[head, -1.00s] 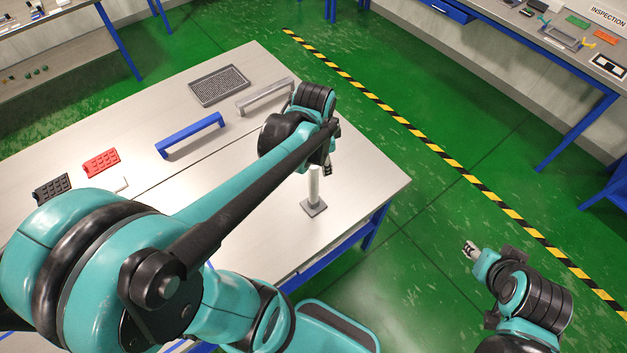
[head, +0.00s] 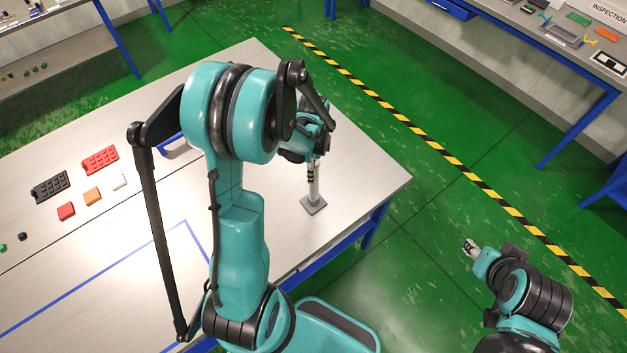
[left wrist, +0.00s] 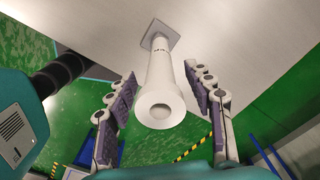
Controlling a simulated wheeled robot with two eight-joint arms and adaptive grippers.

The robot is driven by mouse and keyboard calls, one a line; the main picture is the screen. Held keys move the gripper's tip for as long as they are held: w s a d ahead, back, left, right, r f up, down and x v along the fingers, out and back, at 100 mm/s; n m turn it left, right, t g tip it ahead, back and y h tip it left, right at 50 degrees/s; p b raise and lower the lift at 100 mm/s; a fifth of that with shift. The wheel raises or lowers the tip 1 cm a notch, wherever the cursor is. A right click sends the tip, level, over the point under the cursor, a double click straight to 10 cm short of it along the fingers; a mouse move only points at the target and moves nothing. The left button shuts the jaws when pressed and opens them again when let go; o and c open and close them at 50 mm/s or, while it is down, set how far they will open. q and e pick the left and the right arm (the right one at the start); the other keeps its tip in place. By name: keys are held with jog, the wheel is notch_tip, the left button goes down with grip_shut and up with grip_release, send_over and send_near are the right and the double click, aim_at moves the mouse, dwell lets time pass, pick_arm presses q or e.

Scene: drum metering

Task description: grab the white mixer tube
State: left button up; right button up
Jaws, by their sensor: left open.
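The white mixer tube (head: 313,186) stands upright on a small grey square base (head: 314,205) near the right corner of the table. In the left wrist view the tube (left wrist: 159,85) points its round open end at the camera. My left gripper (left wrist: 165,108) is open, with one finger on each side of the tube's near end and a visible gap to both. In the head view my left gripper (head: 313,165) is at the tube's top, partly hidden by my arm. My right gripper (head: 470,250) is off the table over the green floor, too small to judge its jaws.
Black (head: 50,187) and red (head: 100,159) blocks and several small coloured cubes lie on the left of the table. A blue handle (head: 172,140) is mostly hidden behind my arm. The tabletop around the tube's base is clear. The table edge is close on its right.

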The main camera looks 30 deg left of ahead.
pick_arm(q)
jog(key=shift+f, duration=0.45)
grip_shut()
jog(key=shift+r, duration=0.1)
